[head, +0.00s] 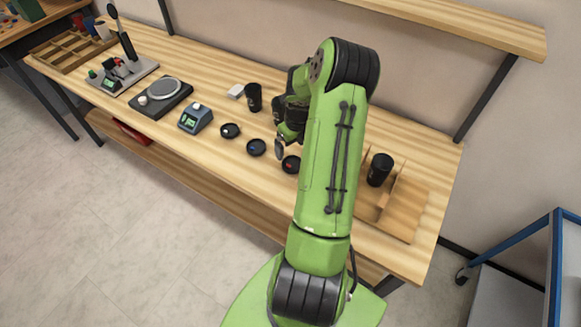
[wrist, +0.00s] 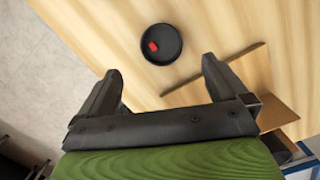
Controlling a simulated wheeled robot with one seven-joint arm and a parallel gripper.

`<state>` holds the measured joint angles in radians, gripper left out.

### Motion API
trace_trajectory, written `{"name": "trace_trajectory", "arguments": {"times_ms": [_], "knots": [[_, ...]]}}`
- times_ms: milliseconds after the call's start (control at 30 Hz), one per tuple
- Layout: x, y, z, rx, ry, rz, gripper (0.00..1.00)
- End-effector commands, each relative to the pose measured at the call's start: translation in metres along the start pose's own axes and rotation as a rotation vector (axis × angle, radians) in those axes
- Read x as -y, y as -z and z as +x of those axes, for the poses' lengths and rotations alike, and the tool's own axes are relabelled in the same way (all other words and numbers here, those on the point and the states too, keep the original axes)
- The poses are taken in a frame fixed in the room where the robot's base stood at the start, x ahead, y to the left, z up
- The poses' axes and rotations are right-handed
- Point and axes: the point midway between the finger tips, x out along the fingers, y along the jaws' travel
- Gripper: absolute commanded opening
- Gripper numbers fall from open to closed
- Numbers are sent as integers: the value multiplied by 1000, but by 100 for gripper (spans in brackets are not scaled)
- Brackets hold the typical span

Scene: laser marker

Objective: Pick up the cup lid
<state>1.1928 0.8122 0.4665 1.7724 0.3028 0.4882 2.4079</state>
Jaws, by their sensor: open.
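Several round black lids lie in a row on the wooden bench. One lid (head: 230,130) is at the left, one with a blue spot (head: 256,147) is in the middle, and one with a red spot (head: 291,164) is nearest my arm. The red-spot lid also shows in the wrist view (wrist: 161,44), lying flat and apart from the fingers. My gripper (wrist: 162,68) is open and empty, its two fingers spread on either side below that lid in the picture. In the head view only one dark fingertip (head: 279,148) shows clearly, above the bench near the lids; my arm hides the rest.
A black cup (head: 254,97) stands behind the lids. Another black cup (head: 380,169) stands at the wooden fixture (head: 405,215) on the right. A small blue-grey device (head: 196,118), a scale (head: 161,96) and a stand device (head: 124,70) are on the left. A shelf (head: 470,30) overhangs the back.

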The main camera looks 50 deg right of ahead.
Motion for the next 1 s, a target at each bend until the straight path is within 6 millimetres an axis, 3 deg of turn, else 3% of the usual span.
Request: {"name": "trace_trajectory", "arguments": {"times_ms": [100,267,500,733,767,1000], "knots": [[-1,0,26,-1,-3,-1,100],[0,1,44,-2,-2,-1,100],[1,3,86,-1,-1,-2,100],[2,2,88,1,1,-2,100],[2,2,88,1,1,-2,98],[1,2,88,0,1,-2,62]]}}
